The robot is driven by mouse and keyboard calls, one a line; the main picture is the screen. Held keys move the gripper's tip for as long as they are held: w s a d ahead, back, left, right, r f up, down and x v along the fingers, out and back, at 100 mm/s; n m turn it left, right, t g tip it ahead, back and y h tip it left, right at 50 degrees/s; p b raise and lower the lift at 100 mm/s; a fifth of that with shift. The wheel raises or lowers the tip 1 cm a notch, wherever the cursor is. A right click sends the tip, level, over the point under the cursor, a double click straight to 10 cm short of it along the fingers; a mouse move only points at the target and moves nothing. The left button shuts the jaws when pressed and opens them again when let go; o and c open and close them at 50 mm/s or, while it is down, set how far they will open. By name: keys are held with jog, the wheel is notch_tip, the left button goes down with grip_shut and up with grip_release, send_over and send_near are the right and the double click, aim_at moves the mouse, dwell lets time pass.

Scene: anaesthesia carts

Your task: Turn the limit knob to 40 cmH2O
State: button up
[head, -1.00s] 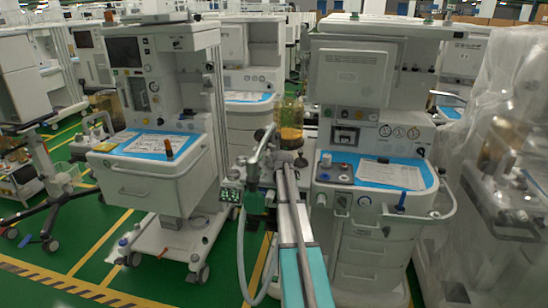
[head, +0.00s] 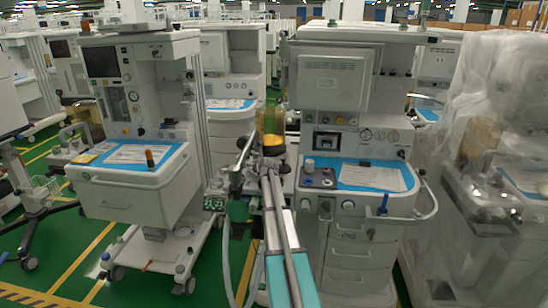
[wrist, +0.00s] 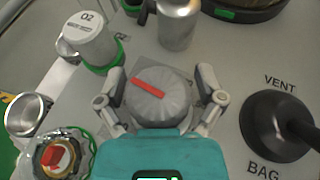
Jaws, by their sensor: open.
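In the wrist view a round grey ribbed knob (wrist: 160,103) with a red bar mark sits on a pale panel. The red bar points to the upper left. My gripper (wrist: 161,72) is open, with one finger on each side of the knob. Whether either finger touches it I cannot tell. The teal gripper body covers the panel below the knob, and no scale numbers are readable. In the head view my arm reaches up to the left side of the right-hand anaesthesia cart (head: 345,232); gripper and knob cannot be made out there.
In the wrist view a black VENT/BAG lever (wrist: 275,125) is at right. A metal cylinder (wrist: 178,25) stands above the knob. An O2 part (wrist: 90,38) and a red-centred knob (wrist: 58,155) are at left. In the head view another cart (head: 130,195) stands left, a plastic-wrapped one (head: 500,85) right.

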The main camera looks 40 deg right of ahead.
jog(key=shift+w+a+n+t+y, duration=0.15)
jog(key=shift+n+t+y, duration=0.35)
jog(key=shift+n+y, duration=0.8)
